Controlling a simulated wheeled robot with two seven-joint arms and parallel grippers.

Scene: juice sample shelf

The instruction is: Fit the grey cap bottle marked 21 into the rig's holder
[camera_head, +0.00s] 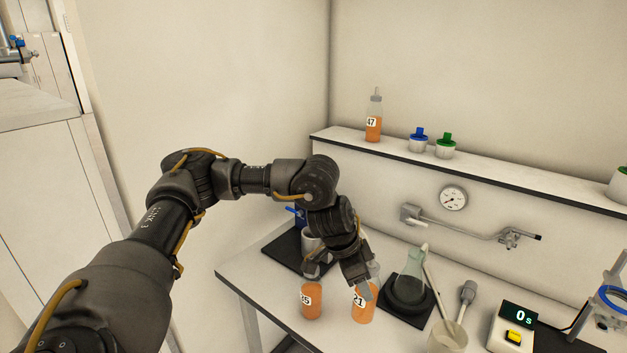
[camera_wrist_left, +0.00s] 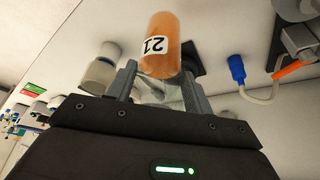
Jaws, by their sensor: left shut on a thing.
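The bottle marked 21 (camera_head: 361,307) holds orange juice and stands about upright near the front of the bench. My left gripper (camera_head: 362,283) comes down over its top and is shut on it. In the left wrist view the bottle (camera_wrist_left: 160,45) sticks out between the fingers (camera_wrist_left: 160,84), its label showing. Its cap is hidden or unclear. I cannot tell whether its base touches the bench. A metal stand with a blue ring (camera_head: 606,301), possibly the rig's holder, is at the far right, partly cut off. My right gripper is out of view.
Another orange bottle (camera_head: 312,303) stands close left of bottle 21. A flask (camera_head: 411,276) on a dark pad, a beaker (camera_head: 447,338) and a timer (camera_head: 509,330) reading 0 stand to the right. A bottle marked 47 (camera_head: 373,125) is on the back shelf.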

